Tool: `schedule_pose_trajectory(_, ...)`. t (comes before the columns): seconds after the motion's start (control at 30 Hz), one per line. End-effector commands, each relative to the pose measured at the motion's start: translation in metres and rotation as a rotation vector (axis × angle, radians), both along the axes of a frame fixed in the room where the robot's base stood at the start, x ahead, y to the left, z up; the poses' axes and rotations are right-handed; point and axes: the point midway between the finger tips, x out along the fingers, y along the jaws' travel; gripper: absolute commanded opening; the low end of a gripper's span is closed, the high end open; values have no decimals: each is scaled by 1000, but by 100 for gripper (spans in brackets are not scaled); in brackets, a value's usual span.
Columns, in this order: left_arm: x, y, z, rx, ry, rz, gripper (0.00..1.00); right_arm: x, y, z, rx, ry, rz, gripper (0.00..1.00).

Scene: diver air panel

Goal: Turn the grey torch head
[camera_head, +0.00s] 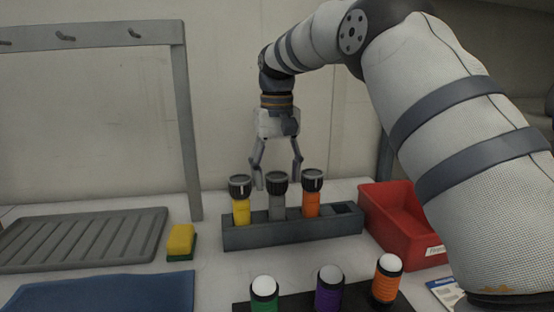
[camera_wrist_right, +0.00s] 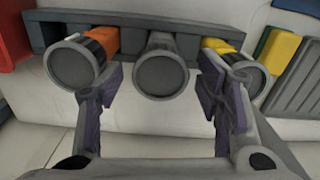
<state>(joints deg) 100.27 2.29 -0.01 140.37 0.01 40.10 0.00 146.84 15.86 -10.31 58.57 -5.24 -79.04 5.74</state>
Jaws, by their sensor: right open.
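The grey torch (camera_head: 277,204) stands upright in the middle of three torches in a dark grey rack. Its dark head (camera_head: 277,180) faces up, and its round lens shows in the right wrist view (camera_wrist_right: 161,71). A yellow torch (camera_head: 241,209) stands to its left and an orange torch (camera_head: 312,204) to its right. My right gripper (camera_head: 277,183) points down over the row. It is open and empty, with its fingers (camera_wrist_right: 160,85) on either side of the grey head, apart from it as far as the wrist view shows. My left gripper is out of view.
The rack (camera_head: 290,232) has an empty slot at its right end. A red bin (camera_head: 405,225) stands to the right, a yellow-green sponge (camera_head: 181,242) and grey drain tray (camera_head: 85,238) to the left. White-topped green, purple and orange torches (camera_head: 388,280) stand in front.

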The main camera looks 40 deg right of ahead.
Motion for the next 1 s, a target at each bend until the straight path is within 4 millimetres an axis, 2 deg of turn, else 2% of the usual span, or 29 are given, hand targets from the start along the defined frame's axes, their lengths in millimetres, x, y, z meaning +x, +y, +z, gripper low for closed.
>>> schedule_pose_trajectory(0.23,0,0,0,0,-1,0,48,1,0,72,-2,-8,0,60)
schedule_pose_trajectory(0.4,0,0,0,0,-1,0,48,2,-1,95,-1,-1,-1,60)
schedule_pose_trajectory(0.6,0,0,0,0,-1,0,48,0,0,107,0,0,0,60)
schedule_pose_trajectory(1.0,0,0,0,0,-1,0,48,0,0,108,0,0,0,60)
